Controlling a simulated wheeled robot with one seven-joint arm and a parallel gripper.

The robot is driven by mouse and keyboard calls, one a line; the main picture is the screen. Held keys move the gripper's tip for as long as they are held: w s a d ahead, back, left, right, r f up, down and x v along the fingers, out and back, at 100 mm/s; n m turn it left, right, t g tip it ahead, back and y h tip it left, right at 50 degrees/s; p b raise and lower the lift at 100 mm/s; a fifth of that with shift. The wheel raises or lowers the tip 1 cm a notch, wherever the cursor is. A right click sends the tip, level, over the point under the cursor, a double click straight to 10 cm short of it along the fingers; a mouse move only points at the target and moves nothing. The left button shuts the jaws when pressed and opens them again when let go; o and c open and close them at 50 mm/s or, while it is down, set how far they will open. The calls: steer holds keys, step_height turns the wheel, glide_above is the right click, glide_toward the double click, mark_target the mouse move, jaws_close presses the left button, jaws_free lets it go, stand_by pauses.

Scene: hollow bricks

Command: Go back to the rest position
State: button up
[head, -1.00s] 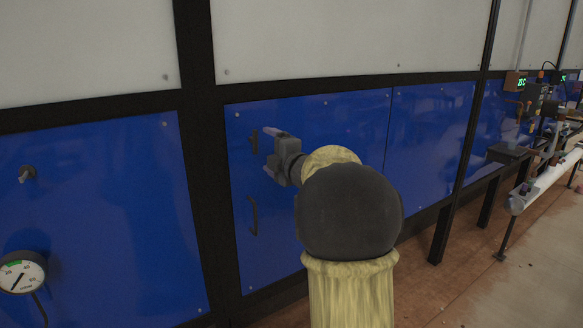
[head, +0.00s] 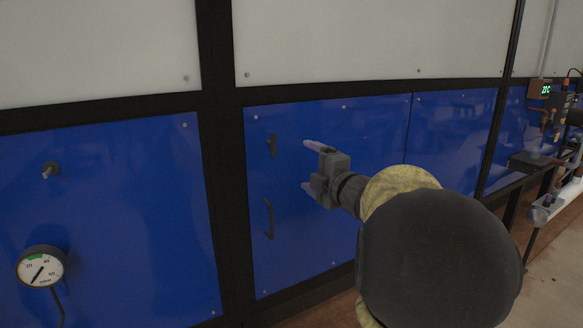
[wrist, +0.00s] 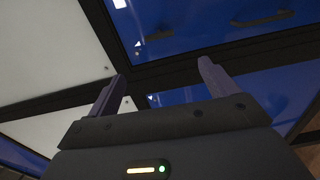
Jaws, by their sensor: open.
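My gripper (head: 308,166) is open and empty in the head view, in front of the blue panel door (head: 335,235). Its two fingers point left, toward the door's black handles, and stand apart from them. The lower handle (head: 268,218) is a long curved bar. The upper handle (head: 271,145) is shorter. In the wrist view my gripper (wrist: 160,85) shows its two fingers spread with nothing between them. A dark frame bar lies beyond the fingertips, and the blue door with its handles shows at the top right.
A round pressure gauge (head: 41,266) and a small valve knob (head: 50,170) are on the left blue panel. Dark frame posts divide the panels. At the right are a green-lit control box (head: 541,89) and pipework. Brown floor shows at the lower right.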

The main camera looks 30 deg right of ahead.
steer(key=s+a+f+m+g+h, duration=0.1)
steer(key=a+f+m+g+h, duration=0.15)
steer(key=f+m, duration=0.45)
steer(key=s+a+f+m+g+h, duration=0.15)
steer(key=a+f+m+g, duration=0.25)
steer(key=f, duration=0.6)
steer(key=s+a+f+m+g+y, duration=0.1)
steer(key=s+a+f+m+g, duration=0.3)
steer(key=s+a+f, duration=0.4)
steer(key=s+a+f+m+g+y, duration=0.25)
steer(key=s+a+f+g, duration=0.2)
steer(key=s+f, duration=0.4)
steer(key=w+p+v, duration=0.1)
steer(key=p+v, duration=0.7)
steer(key=v, duration=0.1)
steer(key=w+a+r+p+v, duration=0.1)
steer(key=w+p+v, duration=0.1)
steer(key=p+v, duration=0.7)
steer(key=shift+w+r+m+h, duration=0.2)
steer(key=shift+r+m+h, duration=0.15)
steer(key=shift+m, duration=0.1)
